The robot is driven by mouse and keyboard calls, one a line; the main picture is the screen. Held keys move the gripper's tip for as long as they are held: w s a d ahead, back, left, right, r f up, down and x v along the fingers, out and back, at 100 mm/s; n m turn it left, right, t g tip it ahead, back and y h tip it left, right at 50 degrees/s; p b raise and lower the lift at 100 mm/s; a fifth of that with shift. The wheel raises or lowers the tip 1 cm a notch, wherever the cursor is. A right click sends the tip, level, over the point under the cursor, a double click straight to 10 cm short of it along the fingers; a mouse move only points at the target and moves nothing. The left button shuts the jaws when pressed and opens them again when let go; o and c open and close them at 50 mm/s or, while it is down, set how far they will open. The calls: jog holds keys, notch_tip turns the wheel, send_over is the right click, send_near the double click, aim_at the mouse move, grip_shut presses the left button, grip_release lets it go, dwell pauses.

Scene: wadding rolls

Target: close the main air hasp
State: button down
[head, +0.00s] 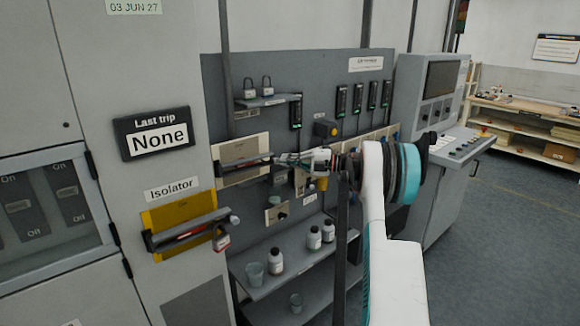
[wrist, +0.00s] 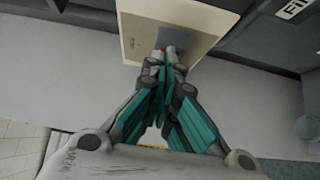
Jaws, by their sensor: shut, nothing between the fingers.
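A beige plate (head: 240,152) with a grey hasp bar (head: 242,166) across it is mounted on the grey panel, just right of the cabinet. Its label is too small to read, so I cannot confirm that it is the main air hasp. My gripper (head: 280,160) is shut and empty, with its tips close to the bar's right end. In the wrist view, my gripper's fingertips (wrist: 168,56) are together in front of a beige plate (wrist: 140,30) with a grey block (wrist: 177,40) on it. The fingers partly hide the block, and I cannot tell whether they touch it.
A yellow isolator plate (head: 180,212) with a similar bar and a red padlock (head: 222,241) is at lower left. Two padlocks (head: 256,86) stand on a small shelf (head: 266,101) above. Bottles and cups stand on the lower shelf (head: 300,265). Open floor (head: 500,240) lies at right.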

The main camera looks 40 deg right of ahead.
jog(key=w, duration=0.1)
jog(key=w+d, duration=0.1)
jog(key=w, duration=0.1)
jog(key=shift+d, duration=0.1)
jog(key=shift+w, duration=0.15)
jog(key=shift+r, duration=0.1)
dwell(0.3)
